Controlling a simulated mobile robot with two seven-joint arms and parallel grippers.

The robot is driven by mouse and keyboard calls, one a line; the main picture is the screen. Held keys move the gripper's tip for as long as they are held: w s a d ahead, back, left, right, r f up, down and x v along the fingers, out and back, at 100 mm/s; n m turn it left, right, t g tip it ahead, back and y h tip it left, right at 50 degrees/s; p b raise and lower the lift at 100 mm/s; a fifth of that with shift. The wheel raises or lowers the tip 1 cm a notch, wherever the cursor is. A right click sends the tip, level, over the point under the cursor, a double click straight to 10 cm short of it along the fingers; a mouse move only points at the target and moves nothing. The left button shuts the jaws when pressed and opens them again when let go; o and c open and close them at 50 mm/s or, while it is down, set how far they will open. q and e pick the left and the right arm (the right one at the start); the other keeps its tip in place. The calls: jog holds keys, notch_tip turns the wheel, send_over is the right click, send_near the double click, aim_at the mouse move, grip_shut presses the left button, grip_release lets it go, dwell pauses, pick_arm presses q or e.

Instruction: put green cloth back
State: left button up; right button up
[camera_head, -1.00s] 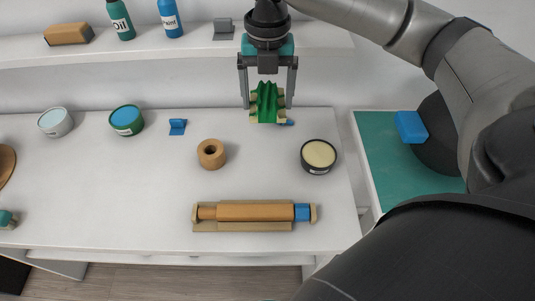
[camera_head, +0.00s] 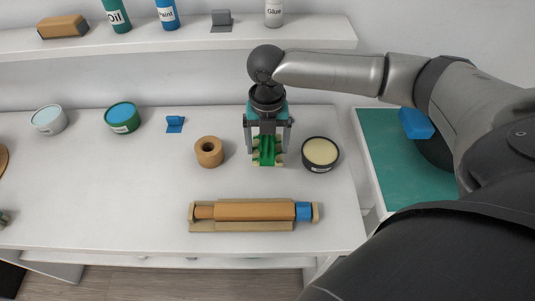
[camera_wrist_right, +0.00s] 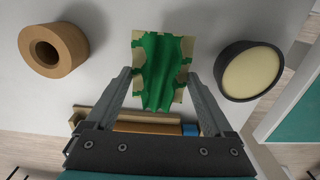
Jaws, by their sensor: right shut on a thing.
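The green cloth (camera_head: 267,150) is a small ridged green piece with beige patches along its sides. My right gripper (camera_head: 267,152) is shut on it and holds it over the white table, between the wooden ring and the black tin. In the right wrist view the cloth (camera_wrist_right: 161,72) shows between the two grey fingers (camera_wrist_right: 160,85), with beige bits at its corners. I cannot tell how high above the table it is. My left gripper is not in view.
A wooden ring (camera_head: 209,152) stands left of the gripper and a round black tin (camera_head: 320,154) right. A wooden holder with a roller (camera_head: 253,211) lies in front. A blue bracket (camera_head: 175,124) and tins stand left. A shelf (camera_head: 190,40) runs behind; a green-topped surface (camera_head: 400,180) is right.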

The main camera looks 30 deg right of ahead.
notch_tip(320, 180, down, 3)
jog(key=shift+f+p, duration=0.1)
jog(key=shift+p, duration=0.25)
jog(key=shift+f, duration=0.2)
jog(key=shift+f, duration=0.1)
jog(key=shift+f, duration=0.1)
jog(key=o, duration=0.9)
